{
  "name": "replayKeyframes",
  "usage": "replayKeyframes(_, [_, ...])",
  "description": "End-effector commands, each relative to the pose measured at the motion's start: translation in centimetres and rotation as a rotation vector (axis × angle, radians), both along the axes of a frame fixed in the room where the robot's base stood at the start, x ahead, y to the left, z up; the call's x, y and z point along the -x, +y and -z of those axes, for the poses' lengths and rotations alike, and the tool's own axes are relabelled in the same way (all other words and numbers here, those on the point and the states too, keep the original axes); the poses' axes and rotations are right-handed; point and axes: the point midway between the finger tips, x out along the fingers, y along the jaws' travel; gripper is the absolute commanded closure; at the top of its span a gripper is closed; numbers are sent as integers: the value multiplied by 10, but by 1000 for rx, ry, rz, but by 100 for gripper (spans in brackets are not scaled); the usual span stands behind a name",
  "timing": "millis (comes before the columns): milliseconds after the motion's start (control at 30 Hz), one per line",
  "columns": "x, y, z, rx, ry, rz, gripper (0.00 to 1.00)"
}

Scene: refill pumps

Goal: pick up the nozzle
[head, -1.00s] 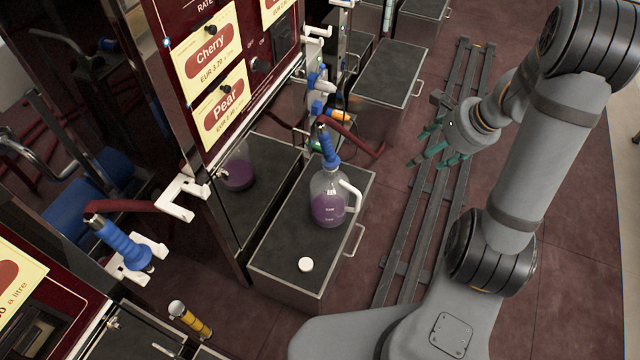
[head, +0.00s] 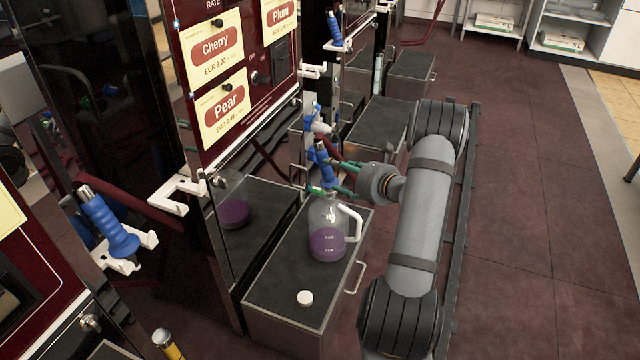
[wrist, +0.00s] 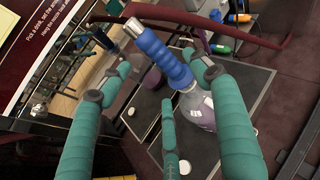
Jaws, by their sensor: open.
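The blue nozzle (head: 322,165) with a metal tip stands tilted in the neck of a clear bottle (head: 328,228) holding purple liquid. The bottle stands on the dark counter (head: 275,270) under the Pear sign. My gripper (head: 327,174) reaches in from the right, its teal fingers spread on either side of the nozzle. In the wrist view the nozzle (wrist: 165,58) lies between my open fingers (wrist: 160,76), its metal end toward the upper left. Whether any finger touches it I cannot tell. The bottle (wrist: 196,108) is partly hidden behind the right finger.
A white cap (head: 305,298) lies on the counter's front part. The bottle's white handle (head: 352,222) faces right. A dark red hose (head: 340,160) runs close to my fingers. Another blue nozzle (head: 108,222) hangs in a white holder at left. The floor at right is clear.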

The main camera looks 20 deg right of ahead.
Motion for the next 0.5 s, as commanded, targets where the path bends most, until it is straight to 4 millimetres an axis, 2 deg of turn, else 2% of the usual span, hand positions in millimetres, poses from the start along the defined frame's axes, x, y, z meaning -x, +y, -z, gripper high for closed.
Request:
replayKeyframes(100, [-18,7,9,1,1,-8,37])
replayKeyframes(367, [-39,11,17,1,2,-6,37])
replayKeyframes(500, [-59,15,23,3,2,-8,37])
